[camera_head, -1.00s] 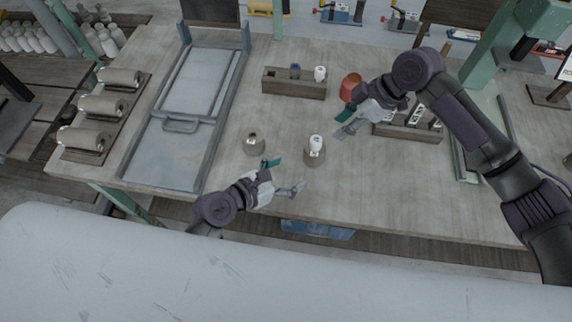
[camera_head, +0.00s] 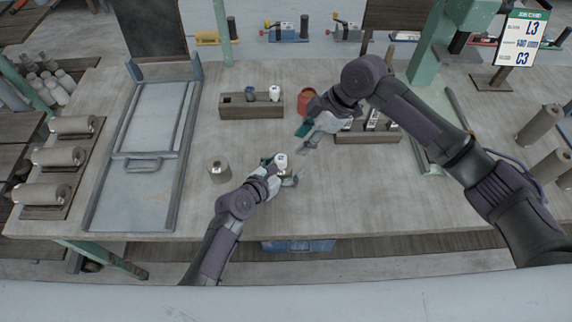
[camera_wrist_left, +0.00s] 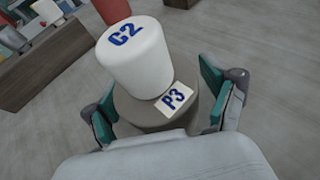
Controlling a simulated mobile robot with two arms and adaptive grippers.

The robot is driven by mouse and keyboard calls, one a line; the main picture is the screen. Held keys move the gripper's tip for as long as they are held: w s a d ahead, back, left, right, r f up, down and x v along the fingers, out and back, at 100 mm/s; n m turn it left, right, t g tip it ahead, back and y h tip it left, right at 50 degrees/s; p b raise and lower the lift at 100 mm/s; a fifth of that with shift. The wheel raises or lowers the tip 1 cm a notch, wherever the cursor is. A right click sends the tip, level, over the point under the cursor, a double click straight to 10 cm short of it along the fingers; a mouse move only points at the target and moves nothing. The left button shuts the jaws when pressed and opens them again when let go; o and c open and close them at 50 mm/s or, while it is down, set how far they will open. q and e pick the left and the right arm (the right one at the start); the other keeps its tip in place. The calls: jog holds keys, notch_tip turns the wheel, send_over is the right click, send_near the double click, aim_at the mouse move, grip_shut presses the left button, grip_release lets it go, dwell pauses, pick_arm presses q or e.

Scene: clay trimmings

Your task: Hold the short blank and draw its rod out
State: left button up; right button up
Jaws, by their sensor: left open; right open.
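A short grey-brown clay blank (camera_wrist_left: 145,112) stands upright on the table with a white-capped rod (camera_wrist_left: 135,55) marked C2 in its top. A tag reading P3 lies on the blank beside the rod. In the head view the rod's white top (camera_head: 281,161) shows, while the blank is mostly hidden by my gripper. My left gripper (camera_head: 282,170) is open, its teal-padded fingers on either side of the blank; I cannot tell whether they touch it. My right gripper (camera_head: 305,137) is open and empty, above the table, up and right of the rod.
A wooden rack (camera_head: 238,112) holds a dark and a white piece. A red cup (camera_head: 308,95) and a labelled rack (camera_head: 367,137) lie near my right arm.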

pick_arm(q)
jog(key=shift+w+d+f, duration=0.15)
jog(key=shift+w, duration=0.05)
jog(key=c, duration=1.4)
pick_arm(e)
jog(key=shift+o, duration=0.3)
